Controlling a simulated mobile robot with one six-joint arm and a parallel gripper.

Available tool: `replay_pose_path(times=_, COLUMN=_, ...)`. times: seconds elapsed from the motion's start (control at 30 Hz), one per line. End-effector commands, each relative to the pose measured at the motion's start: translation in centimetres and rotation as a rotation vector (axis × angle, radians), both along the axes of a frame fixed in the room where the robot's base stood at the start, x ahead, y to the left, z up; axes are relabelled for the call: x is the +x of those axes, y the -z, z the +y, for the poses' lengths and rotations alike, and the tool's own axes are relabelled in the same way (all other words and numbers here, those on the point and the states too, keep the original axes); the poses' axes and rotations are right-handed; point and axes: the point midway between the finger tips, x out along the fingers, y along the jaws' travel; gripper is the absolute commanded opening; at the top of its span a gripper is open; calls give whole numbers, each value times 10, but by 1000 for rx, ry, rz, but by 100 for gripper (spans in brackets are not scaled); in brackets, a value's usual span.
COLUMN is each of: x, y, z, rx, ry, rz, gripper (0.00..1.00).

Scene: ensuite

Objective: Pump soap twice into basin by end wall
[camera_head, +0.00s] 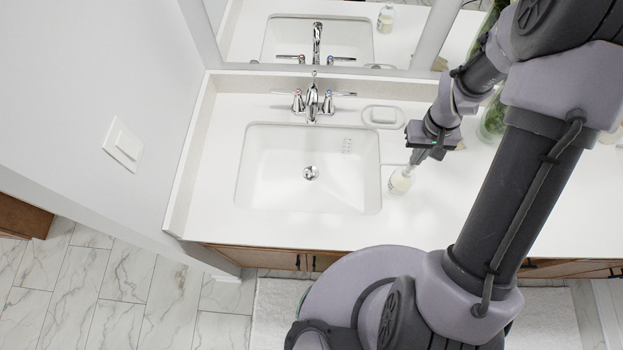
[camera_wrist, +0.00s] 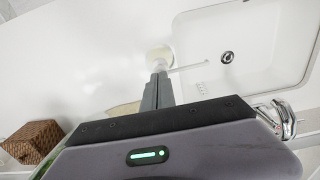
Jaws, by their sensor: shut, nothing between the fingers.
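The basin (camera_head: 275,165) by the end wall (camera_head: 90,70) is white and sunk in the counter; it also shows in the wrist view (camera_wrist: 250,35). The soap bottle (camera_head: 400,183) stands on the counter just right of the basin. Its thin spout points left over the basin rim in the head view; in the wrist view the spout (camera_wrist: 187,68) points right towards the basin. My gripper (camera_head: 414,160) is shut and empty, fingers pointing down over the bottle's top. The fingertips (camera_wrist: 159,68) hide the pump head, so I cannot tell whether they touch it.
A chrome faucet (camera_head: 313,103) with two handles stands behind the basin. A soap dish (camera_head: 382,116) lies beside it. A plant in a glass vase (camera_head: 492,120) is behind my arm. A brown woven box (camera_wrist: 35,140) shows in the wrist view. Counter in front is clear.

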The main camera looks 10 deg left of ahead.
Motion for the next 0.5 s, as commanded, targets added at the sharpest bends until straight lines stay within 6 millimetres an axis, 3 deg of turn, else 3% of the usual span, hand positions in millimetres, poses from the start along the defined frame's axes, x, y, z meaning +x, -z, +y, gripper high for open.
replay_pose_path(times=0.5, x=0, y=20, z=0, rx=0, ry=0, rz=0, gripper=0)
